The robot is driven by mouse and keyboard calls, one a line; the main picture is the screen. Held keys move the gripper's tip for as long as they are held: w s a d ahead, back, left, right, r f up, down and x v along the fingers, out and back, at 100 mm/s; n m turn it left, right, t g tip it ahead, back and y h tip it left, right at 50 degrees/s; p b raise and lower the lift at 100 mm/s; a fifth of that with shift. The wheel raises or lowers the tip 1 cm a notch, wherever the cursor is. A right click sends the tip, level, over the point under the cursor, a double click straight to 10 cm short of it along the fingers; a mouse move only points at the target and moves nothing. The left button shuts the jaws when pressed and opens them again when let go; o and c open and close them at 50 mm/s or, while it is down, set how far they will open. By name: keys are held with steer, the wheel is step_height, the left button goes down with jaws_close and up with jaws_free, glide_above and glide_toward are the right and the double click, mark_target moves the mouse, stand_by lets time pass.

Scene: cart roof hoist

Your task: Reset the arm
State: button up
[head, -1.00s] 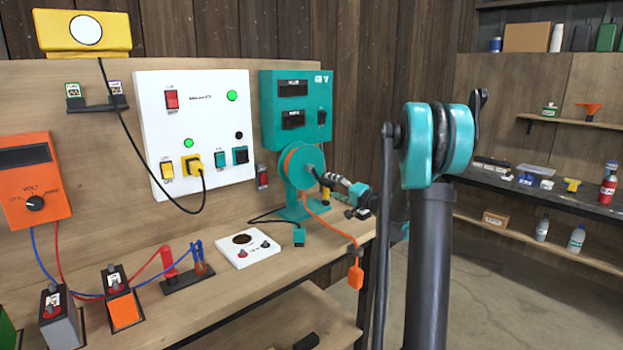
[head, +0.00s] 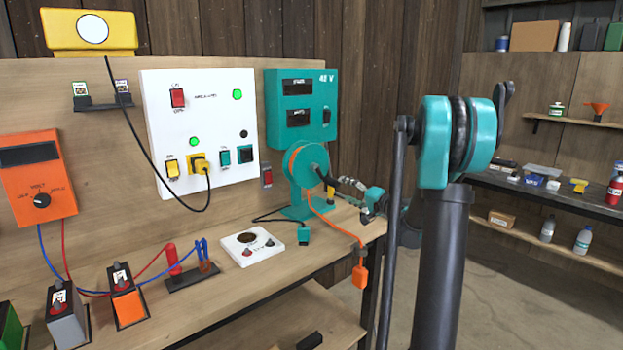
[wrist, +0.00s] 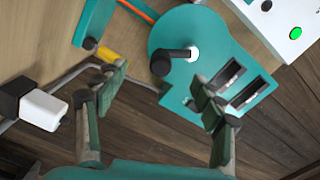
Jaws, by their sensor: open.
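My gripper (wrist: 160,90) is open with nothing between its fingers in the wrist view. Beyond the fingers are the teal reel (wrist: 185,45) with its black crank handle (wrist: 175,60) and the teal box (wrist: 235,85). In the head view my gripper (head: 348,183) is small, just right of the teal reel (head: 306,165) at the bench's right end. Whether it touches anything is hard to tell there, but the wrist view shows the fingers apart from the crank. Part of my arm is hidden behind my dark column.
The teal 48 V box (head: 301,110) and white panel (head: 199,130) are on the back board. An orange pendant (head: 360,275) hangs on a cable off the bench's right edge. A white plate with a round hole (head: 250,254) lies on the bench. Open floor is to the right.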

steer(key=s+a+f+n+g+h, duration=0.2)
steer(key=s+a+f+g, duration=0.3)
steer(key=s, duration=0.6)
steer(key=s+a+f+n+g+h, duration=0.15)
steer(key=s+a+f, duration=0.35)
steer(key=s, duration=0.5)
steer(key=s+d+f+n+g+h, duration=0.1)
steer(key=s+d+f, duration=0.4)
steer(key=s, duration=0.5)
steer(key=s+d+f+n+g+h, duration=0.1)
steer(key=s+d+f+h, duration=0.3)
steer(key=s, duration=0.6)
step_height(320, 180, down, 3)
steer(key=shift+d+r+n+g+h, duration=0.2)
steer(key=shift+d+n+g+h, duration=0.15)
steer(key=shift+g+h, duration=0.55)
